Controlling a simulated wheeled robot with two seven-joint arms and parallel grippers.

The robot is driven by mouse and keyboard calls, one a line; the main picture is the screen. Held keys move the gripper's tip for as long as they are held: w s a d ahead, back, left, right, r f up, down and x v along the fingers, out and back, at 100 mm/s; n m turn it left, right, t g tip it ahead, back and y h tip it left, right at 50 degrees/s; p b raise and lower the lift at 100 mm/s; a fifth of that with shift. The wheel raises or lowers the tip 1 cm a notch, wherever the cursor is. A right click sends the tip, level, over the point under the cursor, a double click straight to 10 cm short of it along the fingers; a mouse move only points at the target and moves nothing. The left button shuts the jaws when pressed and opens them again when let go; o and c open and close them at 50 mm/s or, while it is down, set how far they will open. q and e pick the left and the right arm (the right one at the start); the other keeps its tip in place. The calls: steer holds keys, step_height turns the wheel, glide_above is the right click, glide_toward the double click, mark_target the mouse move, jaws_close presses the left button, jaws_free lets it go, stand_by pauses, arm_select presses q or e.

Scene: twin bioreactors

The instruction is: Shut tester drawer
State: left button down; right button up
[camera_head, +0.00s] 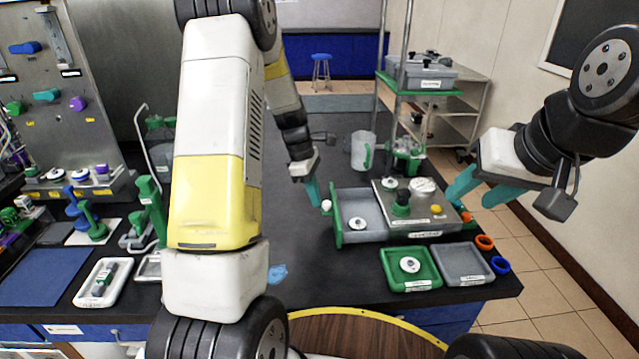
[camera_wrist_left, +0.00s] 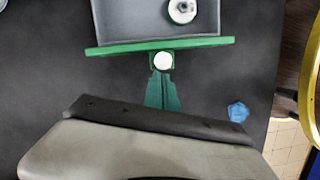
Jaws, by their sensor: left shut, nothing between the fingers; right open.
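The tester (camera_head: 425,208) is a grey box on the black bench. Its drawer (camera_head: 362,213) is pulled out to the left, with a green front panel (camera_head: 337,218) and a pale knob (camera_head: 326,205). A small white and green round part (camera_head: 357,223) lies in the drawer; it also shows in the left wrist view (camera_wrist_left: 182,11). My left gripper (camera_head: 314,198) is shut and empty, its teal fingertips right at the knob (camera_wrist_left: 163,61); whether they touch I cannot tell. My right gripper (camera_head: 474,192) is open and empty, right of the tester.
A green tray (camera_head: 397,277) with a round part and a grey tray (camera_head: 455,275) lie in front of the tester. Orange and blue rings (camera_head: 484,242) sit at the right edge. A clear jug (camera_head: 362,150) stands behind. A blue scrap (camera_head: 277,274) lies on the bench.

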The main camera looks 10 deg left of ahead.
arm_select(q)
steer(key=w+d, duration=0.1)
steer(key=d, duration=0.3)
steer(key=w+d, duration=0.1)
steer(key=d, duration=0.3)
steer(key=w+d, duration=0.1)
steer(key=d, duration=0.3)
steer(key=shift+w+d, duration=0.2)
steer(key=shift+w, duration=0.05)
glide_above(343, 213)
steer(key=s+a+r+m+t, duration=0.1)
steer(key=s+a+r+m, duration=0.15)
steer(key=r, duration=0.65)
steer(key=s+a+r+m, duration=0.15)
steer(key=s+r, duration=0.25)
steer(key=r, duration=0.4)
steer(key=s+a+r+m+t, duration=0.1)
steer(key=s+r+m+t, duration=0.1)
steer(key=s+m, duration=0.5)
steer(key=s+a+r+m+t, duration=0.1)
steer(key=s+r+m+t, duration=0.2)
steer(key=s+m, duration=0.4)
steer(key=s+r, duration=0.1)
steer(key=s, duration=0.7)
steer(key=shift+s+y, duration=0.15)
steer(key=shift+y, duration=0.15)
